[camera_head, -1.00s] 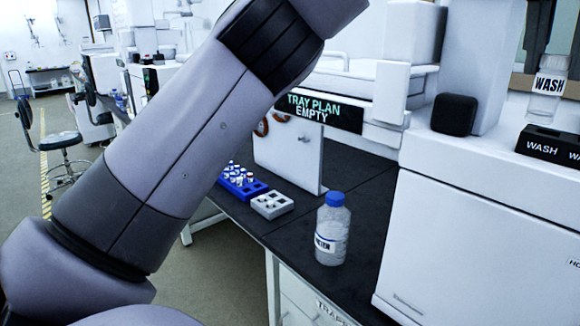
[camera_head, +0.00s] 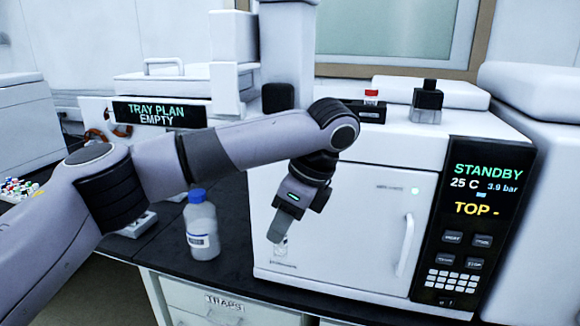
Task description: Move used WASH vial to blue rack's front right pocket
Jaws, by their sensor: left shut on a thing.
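My left gripper (camera_head: 279,238) is in front of the white instrument's door, pointing down. It is shut on a small clear vial (camera_head: 281,247) with a pale label, whose text is too small to read. The vial hangs above the black bench. Several small capped vials (camera_head: 18,187) show at the far left edge, where the blue rack stands. The rack itself is mostly hidden by my left arm, and its front right pocket cannot be made out. My right gripper is not in view.
A blue-capped bottle (camera_head: 202,228) stands on the bench left of the gripper. A pale grey rack (camera_head: 137,226) sits behind my forearm. The white instrument (camera_head: 370,195) fills the right, with a red-capped vial (camera_head: 371,97) on top. A TRAY PLAN EMPTY sign (camera_head: 160,114) is behind.

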